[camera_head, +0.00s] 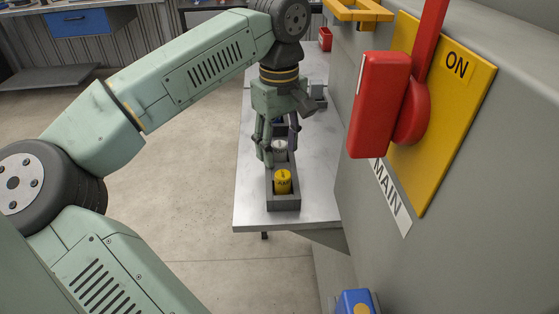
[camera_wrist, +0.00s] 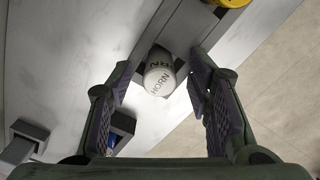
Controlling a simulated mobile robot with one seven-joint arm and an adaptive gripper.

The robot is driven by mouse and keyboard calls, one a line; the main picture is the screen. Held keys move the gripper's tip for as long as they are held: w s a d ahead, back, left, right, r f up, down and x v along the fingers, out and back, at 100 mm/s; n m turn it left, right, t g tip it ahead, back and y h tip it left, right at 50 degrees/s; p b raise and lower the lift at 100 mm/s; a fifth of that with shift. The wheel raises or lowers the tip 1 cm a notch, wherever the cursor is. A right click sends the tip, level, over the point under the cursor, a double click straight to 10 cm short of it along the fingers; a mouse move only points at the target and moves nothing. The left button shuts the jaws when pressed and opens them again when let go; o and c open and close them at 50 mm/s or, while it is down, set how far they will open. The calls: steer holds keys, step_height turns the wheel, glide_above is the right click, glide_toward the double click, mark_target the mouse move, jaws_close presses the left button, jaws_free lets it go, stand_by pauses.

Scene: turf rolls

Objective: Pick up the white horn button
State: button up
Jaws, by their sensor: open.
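In the head view the white button (camera_head: 279,145) is partly hidden by my gripper (camera_head: 279,142). My gripper is open and points down over it, holding nothing. How far the fingertips reach down beside the button is hard to tell.
A yellow button (camera_head: 282,181) stands in the holder's near end; its edge shows in the wrist view (camera_wrist: 230,2). A dark blue piece (camera_wrist: 123,122) and a grey block (camera_wrist: 27,131) are nearby. A grey cabinet with a red switch (camera_head: 380,104) rises close on the right.

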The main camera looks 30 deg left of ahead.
jaws_close()
stand_by(0.5)
steer(key=shift+r, duration=0.2)
